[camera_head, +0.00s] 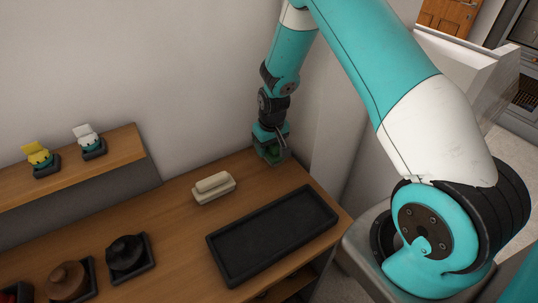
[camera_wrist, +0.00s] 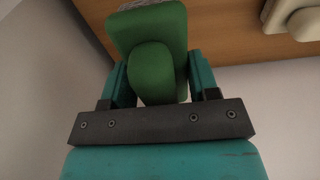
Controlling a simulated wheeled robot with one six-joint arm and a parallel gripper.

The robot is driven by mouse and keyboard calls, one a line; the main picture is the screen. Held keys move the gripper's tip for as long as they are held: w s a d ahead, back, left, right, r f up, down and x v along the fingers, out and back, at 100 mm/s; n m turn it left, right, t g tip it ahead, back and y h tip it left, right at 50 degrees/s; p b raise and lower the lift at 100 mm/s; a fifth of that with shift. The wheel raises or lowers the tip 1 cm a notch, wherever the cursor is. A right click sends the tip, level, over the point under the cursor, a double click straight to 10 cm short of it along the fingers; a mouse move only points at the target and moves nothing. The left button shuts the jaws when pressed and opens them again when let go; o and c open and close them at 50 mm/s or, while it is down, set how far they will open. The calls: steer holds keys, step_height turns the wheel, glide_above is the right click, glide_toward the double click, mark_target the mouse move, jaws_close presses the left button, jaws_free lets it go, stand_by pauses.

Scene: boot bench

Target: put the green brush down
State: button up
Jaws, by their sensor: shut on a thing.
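The green brush (camera_wrist: 150,58) is between the fingers of my gripper (camera_wrist: 157,82) in the wrist view, which is shut on it. Its rounded green handle faces the camera, and a strip of pale bristles shows at its far edge. In the head view my gripper (camera_head: 272,150) is at the back right corner of the wooden bench (camera_head: 175,205), near the wall. Only a dark green bit of the brush shows there between the fingers. I cannot tell whether the brush touches the bench top.
A cream brush (camera_head: 213,187) lies left of my gripper. An empty black tray (camera_head: 272,236) is in front. Black and brown round items (camera_head: 125,254) sit in small dark trays at the front left. A raised shelf (camera_head: 110,151) holds yellow and white items. Bare wood lies between.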

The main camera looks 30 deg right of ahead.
mark_target(269, 168)
steer(key=shift+a+f+p, duration=0.1)
steer(key=shift+f+p, duration=0.6)
steer(key=shift+f, duration=2.2)
steer(key=shift+f, duration=0.2)
steer(key=o, duration=1)
steer(key=shift+c, duration=0.2)
steer(key=shift+r, duration=0.1)
